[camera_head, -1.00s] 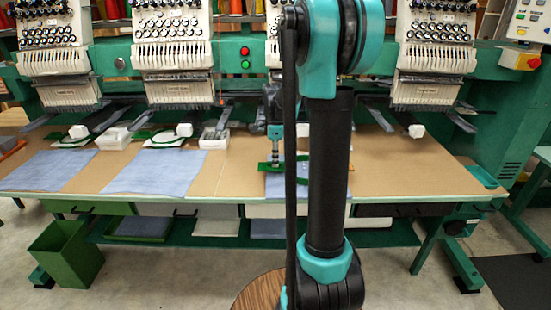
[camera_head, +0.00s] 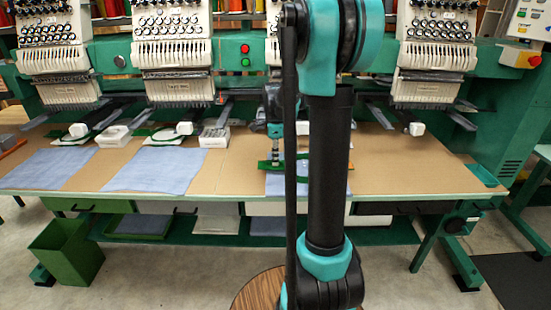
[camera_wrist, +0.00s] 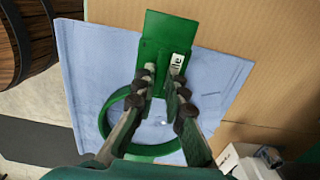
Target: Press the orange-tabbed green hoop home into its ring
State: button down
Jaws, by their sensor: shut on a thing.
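My gripper (camera_wrist: 160,98) is shut on a green block at the end of a flat green plate with a white label. A round green hoop (camera_wrist: 117,108) lies below the fingers over a pale blue cloth (camera_wrist: 85,75). The fingers cover part of it, and I cannot tell hoop and ring apart or whether they are seated. No orange tab is clear in the wrist view. In the head view my gripper (camera_head: 275,158) is low over the table beside a green bar (camera_head: 264,165), partly behind my arm.
Embroidery machine heads (camera_head: 172,40) stand along the back of the tan table (camera_head: 232,172). Other blue cloths (camera_head: 158,171), hoops and white trays (camera_head: 113,136) lie to the left. The table right of my arm is mostly clear. A green bin (camera_head: 66,250) stands on the floor.

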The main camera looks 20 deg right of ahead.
jog(key=shift+f, duration=1.2)
dwell(1.5)
jog(key=c, duration=1.5)
grip_release()
